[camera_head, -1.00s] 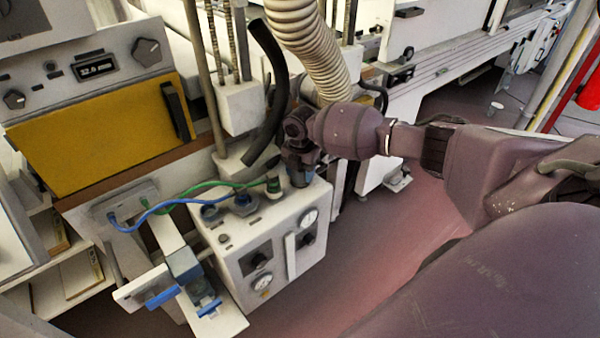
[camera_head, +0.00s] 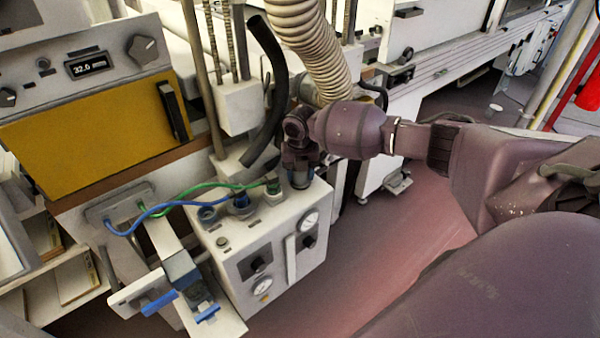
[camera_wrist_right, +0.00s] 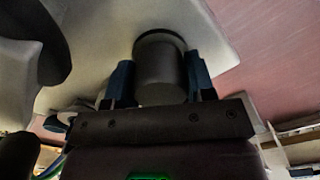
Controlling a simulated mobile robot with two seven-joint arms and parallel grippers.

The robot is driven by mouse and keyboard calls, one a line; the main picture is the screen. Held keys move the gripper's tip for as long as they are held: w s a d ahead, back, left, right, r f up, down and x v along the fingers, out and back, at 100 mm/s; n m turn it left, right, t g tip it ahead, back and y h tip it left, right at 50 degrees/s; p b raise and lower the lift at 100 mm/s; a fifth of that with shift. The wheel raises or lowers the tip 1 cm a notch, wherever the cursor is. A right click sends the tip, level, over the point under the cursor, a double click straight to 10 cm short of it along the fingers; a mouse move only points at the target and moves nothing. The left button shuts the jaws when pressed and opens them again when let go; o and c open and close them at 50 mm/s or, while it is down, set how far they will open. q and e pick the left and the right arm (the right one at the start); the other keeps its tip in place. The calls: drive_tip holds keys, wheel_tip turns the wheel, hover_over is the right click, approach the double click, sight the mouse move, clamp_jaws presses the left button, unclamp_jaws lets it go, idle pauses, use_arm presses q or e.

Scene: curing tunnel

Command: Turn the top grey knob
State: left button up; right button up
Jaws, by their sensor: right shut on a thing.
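My right gripper (camera_head: 300,182) reaches down onto the back right corner of the top of a white box (camera_head: 228,250) with gauges. In the right wrist view, its two blue fingers (camera_wrist_right: 160,82) are shut on the sides of a grey round knob (camera_wrist_right: 160,66). The knob stands on a pale surface with a dark ring at its base. In the head view the gripper mostly hides this knob. My left gripper is not in view.
Blue and green hoses (camera_head: 190,197) run to fittings on the box top, left of my gripper. A black curved pipe (camera_head: 269,95) and a ribbed hose (camera_head: 308,50) rise close behind. A fixture with blue levers (camera_head: 183,275) stands at the front left. Floor (camera_head: 375,235) is clear on the right.

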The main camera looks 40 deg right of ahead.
drive_tip(key=o, duration=0.9)
wheel_tip(320, 180, up, 6)
drive_tip(key=shift+r+p, duration=0.15)
drive_tip(key=shift+p, duration=0.2)
drive_tip(key=shift+r, duration=0.55)
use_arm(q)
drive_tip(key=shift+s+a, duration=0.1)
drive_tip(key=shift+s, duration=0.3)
use_arm(e)
drive_tip(key=shift+r, duration=0.1)
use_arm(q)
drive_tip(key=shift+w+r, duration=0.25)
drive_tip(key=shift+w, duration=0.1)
